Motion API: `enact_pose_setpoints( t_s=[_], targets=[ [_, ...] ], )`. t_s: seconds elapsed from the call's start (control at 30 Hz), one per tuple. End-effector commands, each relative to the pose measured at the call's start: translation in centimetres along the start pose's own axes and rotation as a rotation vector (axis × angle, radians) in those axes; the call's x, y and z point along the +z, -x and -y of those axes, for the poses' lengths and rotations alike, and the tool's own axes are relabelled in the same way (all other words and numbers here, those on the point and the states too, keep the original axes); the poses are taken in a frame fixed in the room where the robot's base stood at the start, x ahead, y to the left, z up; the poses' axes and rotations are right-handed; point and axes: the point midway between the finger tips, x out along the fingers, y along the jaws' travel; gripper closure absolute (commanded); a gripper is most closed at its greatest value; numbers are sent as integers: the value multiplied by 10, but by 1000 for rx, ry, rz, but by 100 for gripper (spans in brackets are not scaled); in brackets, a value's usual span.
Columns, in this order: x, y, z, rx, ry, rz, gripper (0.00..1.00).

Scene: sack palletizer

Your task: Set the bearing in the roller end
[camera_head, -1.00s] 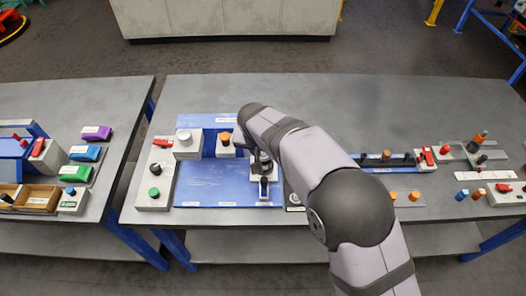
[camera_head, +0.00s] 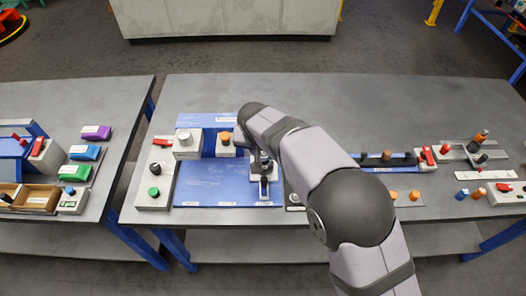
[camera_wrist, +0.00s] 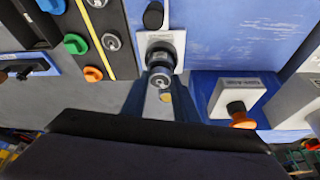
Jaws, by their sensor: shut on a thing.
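In the wrist view my gripper (camera_wrist: 160,100) is shut on a small dark, round part with a grey face, which I take to be the bearing (camera_wrist: 160,77). The part sits between the fingertips, right at a dark round end, apparently the roller end (camera_wrist: 160,50), on a white plate (camera_wrist: 178,42). I cannot tell whether the bearing is seated in it or only close to it. In the head view my gripper (camera_head: 260,163) is over the blue board (camera_head: 215,183), mostly hidden by my arm.
White blocks with a silver knob (camera_head: 184,137) and an orange knob (camera_head: 225,138) stand close left of the gripper. A control box (camera_head: 155,180) with a green button is farther left. More fixtures (camera_head: 425,160) stand at the right. The back of the table is clear.

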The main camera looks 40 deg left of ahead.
Motion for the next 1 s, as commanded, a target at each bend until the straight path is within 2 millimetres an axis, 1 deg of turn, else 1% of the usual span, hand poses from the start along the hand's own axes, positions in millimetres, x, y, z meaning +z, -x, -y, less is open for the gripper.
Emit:
enact_pose_setpoints(
  t_s=[0.27,0.7,1.0],
  targets=[
    [0,0,0,0,0,0,96],
    [3,-8,0,0,0,0,96],
    [3,-8,0,0,0,0,96]
  ],
)
